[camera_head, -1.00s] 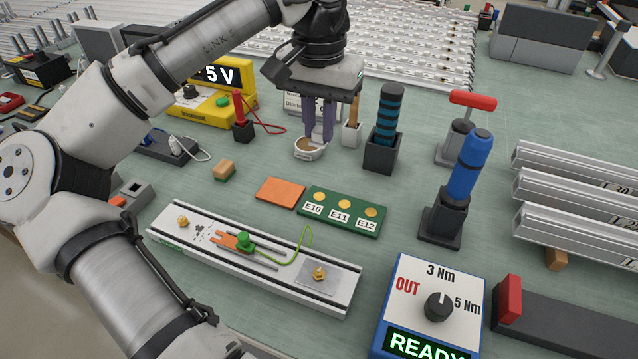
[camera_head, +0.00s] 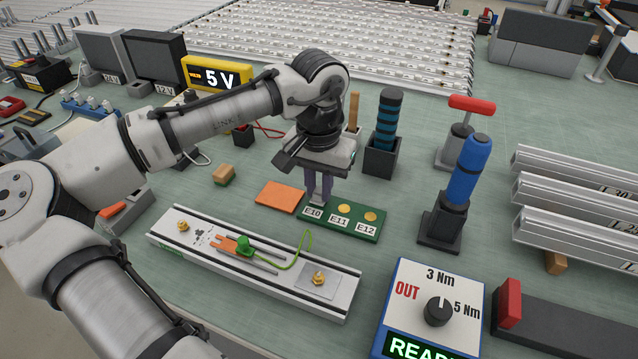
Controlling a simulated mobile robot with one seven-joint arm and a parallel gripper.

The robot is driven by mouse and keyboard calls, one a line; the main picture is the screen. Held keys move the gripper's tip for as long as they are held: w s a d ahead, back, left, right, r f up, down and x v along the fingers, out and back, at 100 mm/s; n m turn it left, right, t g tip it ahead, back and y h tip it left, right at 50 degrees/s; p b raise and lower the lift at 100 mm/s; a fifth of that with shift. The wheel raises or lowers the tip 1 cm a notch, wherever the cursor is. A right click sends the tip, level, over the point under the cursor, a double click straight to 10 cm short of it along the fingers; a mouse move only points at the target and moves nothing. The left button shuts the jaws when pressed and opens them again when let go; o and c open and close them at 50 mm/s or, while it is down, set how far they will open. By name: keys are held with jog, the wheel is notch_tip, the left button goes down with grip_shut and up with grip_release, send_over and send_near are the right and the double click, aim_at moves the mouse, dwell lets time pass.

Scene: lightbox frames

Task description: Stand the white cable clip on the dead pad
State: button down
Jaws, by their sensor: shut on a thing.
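My gripper (camera_head: 319,196) points straight down at the left end of the green board (camera_head: 352,225), its purple fingers over the pad labelled E10. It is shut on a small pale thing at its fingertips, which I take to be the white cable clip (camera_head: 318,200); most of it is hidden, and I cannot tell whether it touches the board. The E10 pad is covered by the fingers. The round gold pads E11 (camera_head: 344,209) and E12 (camera_head: 370,216) are bare.
An orange plate (camera_head: 279,197) lies left of the board. The silver rail (camera_head: 200,244) with the green wire lies in front. A black holder with a blue-banded tool (camera_head: 388,120) stands behind, a blue-handled tool (camera_head: 467,166) at right. The torque box (camera_head: 412,279) is front right.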

aim_at(319, 191)
jog(key=shift+f, duration=0.15)
jog(key=c, duration=1.3)
grip_release()
jog(key=shift+c, duration=0.2)
notch_tip(319, 191, up, 12)
jog(key=shift+r, duration=0.2)
jog(key=shift+s+f, duration=0.1)
